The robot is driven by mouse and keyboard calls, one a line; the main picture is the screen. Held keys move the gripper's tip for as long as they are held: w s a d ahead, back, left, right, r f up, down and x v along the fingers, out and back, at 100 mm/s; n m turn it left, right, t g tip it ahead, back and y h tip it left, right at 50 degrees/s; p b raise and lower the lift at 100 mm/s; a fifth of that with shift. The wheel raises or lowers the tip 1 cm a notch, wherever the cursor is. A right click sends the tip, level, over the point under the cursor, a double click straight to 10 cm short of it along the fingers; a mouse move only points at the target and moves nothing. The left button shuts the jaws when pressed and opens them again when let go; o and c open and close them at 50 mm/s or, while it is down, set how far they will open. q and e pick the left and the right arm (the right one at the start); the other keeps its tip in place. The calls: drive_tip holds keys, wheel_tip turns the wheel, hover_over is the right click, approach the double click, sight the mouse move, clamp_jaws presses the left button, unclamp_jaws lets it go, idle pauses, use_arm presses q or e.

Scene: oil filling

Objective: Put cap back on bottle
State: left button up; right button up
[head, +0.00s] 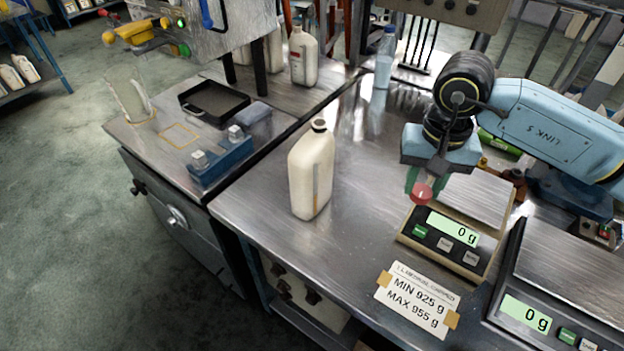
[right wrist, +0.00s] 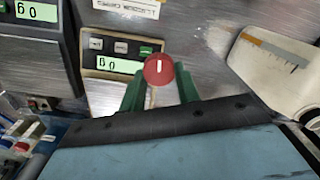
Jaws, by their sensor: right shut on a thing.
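A cream-white bottle (head: 311,175) stands upright on the metal bench. Its neck shows a dark top with no red cap on it. The bottle also shows at the right of the right wrist view (right wrist: 265,72). My right gripper (head: 414,185) is shut on a small red cap (head: 421,194), held in the air to the right of the bottle and above the near scale. In the right wrist view the cap (right wrist: 158,70) sits between the green fingertips. My left gripper is not in view.
Two scales, the near scale (head: 447,241) and another at the right edge (head: 531,312), both read 0 g. A label card (head: 417,300) lies in front. A clear bottle (head: 384,62) stands behind. A blue fixture (head: 221,160) stands left. The bench between bottle and near scale is clear.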

use_arm(q)
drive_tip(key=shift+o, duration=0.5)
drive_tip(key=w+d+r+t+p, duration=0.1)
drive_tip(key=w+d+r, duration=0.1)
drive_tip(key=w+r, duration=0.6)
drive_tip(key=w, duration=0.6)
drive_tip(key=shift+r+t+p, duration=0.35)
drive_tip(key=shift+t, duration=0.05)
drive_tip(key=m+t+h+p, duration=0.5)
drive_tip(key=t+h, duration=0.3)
approach(309, 164)
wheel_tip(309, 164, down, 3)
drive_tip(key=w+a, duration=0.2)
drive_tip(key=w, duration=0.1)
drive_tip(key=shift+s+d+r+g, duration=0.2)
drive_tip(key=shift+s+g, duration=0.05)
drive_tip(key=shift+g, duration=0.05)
use_arm(e)
drive_tip(key=w+a+r+n, duration=0.6)
drive_tip(key=a+n, duration=0.3)
drive_tip(key=n, duration=0.3)
drive_tip(key=w+a+r+n, duration=0.6)
drive_tip(key=w+a+n, duration=0.2)
drive_tip(key=n, duration=0.5)
drive_tip(key=shift+a, duration=0.7)
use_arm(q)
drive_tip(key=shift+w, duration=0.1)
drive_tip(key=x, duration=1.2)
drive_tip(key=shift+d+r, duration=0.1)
